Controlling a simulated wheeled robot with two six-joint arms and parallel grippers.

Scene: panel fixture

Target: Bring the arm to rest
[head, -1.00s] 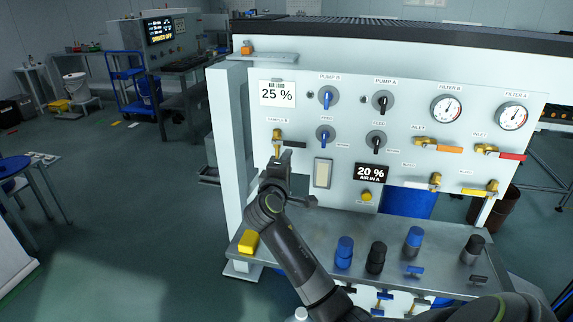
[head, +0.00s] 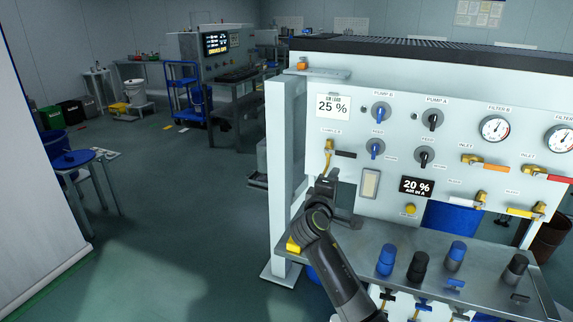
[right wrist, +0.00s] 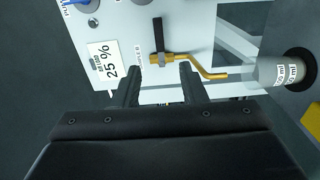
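My right gripper (head: 327,184) is in front of the left part of the white panel (head: 300,165), just below the sample valve (head: 327,157). This brass valve has a black handle (head: 345,154) pointing right. In the right wrist view the gripper (right wrist: 160,71) is open, its two fingers apart with nothing held between them. The brass valve body (right wrist: 168,60) lies just beyond the fingertips, with its bent spout (right wrist: 208,73) to the right. I cannot tell whether a finger touches it. My left gripper is not in view.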

